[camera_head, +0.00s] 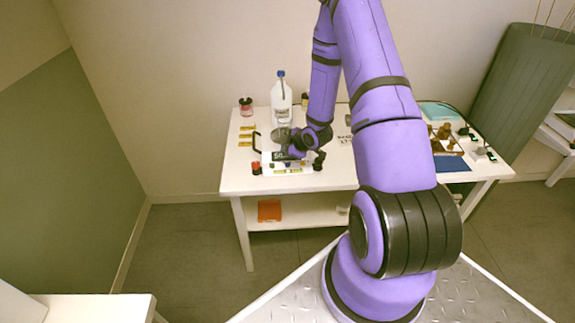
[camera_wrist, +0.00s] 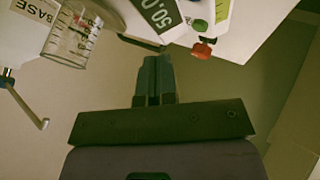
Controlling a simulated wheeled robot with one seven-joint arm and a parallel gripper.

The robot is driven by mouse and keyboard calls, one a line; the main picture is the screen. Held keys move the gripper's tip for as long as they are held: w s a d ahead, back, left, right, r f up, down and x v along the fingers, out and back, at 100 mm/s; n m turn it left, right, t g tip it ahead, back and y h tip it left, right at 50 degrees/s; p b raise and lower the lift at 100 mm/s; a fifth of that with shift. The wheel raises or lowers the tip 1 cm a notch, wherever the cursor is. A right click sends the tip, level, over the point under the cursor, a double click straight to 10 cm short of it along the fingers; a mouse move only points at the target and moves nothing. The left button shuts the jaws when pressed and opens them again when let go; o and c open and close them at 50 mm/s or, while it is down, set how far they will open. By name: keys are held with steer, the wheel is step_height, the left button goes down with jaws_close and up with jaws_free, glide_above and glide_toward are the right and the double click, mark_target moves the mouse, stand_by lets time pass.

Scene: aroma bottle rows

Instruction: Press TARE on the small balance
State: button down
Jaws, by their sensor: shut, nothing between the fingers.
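The small balance (camera_head: 268,157) stands on the white table, partly hidden by my arm in the head view. In the wrist view, a dark display (camera_wrist: 160,12) reading "50.0" is at the top, and a green round part (camera_wrist: 200,24) lies to its right. I cannot read a TARE label. My gripper (camera_wrist: 155,65) is shut and empty, its fingertips just below the display in the picture. Contact cannot be told. In the head view my gripper (camera_head: 292,152) is over the balance area.
A glass beaker (camera_wrist: 72,38) and a white bottle labelled BASE (camera_wrist: 40,10) are close by at the left. A red knob (camera_wrist: 202,50) sits right of my fingers. In the head view a white bottle (camera_head: 281,103) stands behind; a blue mat (camera_head: 452,164) lies right.

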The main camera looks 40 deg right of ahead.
mark_target(287, 165)
steer(key=shift+f, duration=2)
steer(key=shift+f, duration=0.1)
stand_by(0.5)
steer(key=shift+f, duration=0.3)
steer(key=shift+f, duration=0.35)
stand_by(0.7)
steer(key=shift+r, duration=0.8)
steer(key=shift+r, duration=2.5)
